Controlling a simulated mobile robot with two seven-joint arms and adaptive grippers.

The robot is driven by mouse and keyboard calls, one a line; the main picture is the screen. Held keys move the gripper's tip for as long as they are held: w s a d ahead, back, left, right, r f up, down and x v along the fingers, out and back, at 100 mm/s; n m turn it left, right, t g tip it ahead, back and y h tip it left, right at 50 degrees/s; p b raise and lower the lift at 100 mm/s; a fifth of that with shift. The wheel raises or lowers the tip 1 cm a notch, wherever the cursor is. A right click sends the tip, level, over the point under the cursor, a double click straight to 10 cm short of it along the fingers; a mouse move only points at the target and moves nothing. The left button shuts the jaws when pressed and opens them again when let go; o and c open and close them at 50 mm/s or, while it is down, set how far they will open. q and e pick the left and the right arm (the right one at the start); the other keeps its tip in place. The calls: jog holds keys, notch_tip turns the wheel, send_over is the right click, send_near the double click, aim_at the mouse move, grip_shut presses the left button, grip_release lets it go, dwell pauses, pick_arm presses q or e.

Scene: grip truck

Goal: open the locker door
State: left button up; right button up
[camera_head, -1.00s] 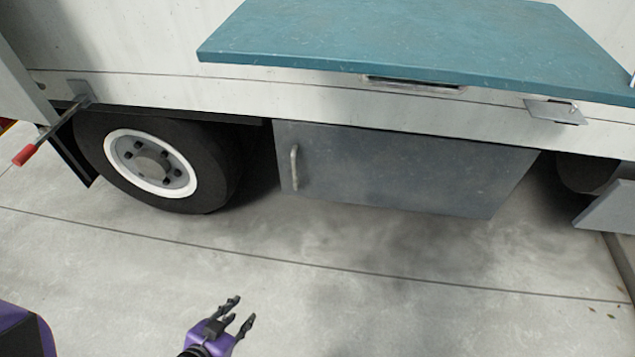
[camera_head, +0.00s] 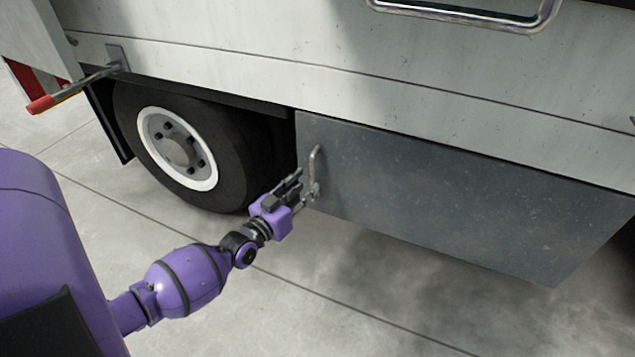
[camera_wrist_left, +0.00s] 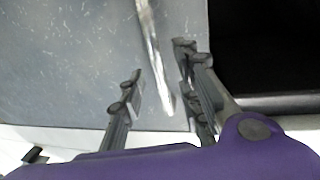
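The locker door (camera_head: 460,195) is a grey metal panel low on the truck's side, and it looks closed. Its metal bar handle (camera_head: 314,162) is near the door's left edge. My left gripper (camera_head: 305,185) is at the lower part of the handle. In the left wrist view the door (camera_wrist_left: 70,55) fills the left, and the handle (camera_wrist_left: 150,45) runs down between the spread fingers of my left gripper (camera_wrist_left: 160,82). The fingers look open, with gaps to the bar; contact is not clear. My right gripper is not in view.
A truck wheel (camera_head: 178,150) stands just left of the locker. A bar with a red grip (camera_head: 42,104) sticks out at the upper left. A chrome rail (camera_head: 470,18) is on the truck's side above. Concrete ground (camera_head: 400,310) in front is clear.

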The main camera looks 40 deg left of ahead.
aim_at(311, 181)
pick_arm(q)
jog(key=shift+w+b, duration=0.45)
jog(key=shift+w, duration=1.6)
grip_shut()
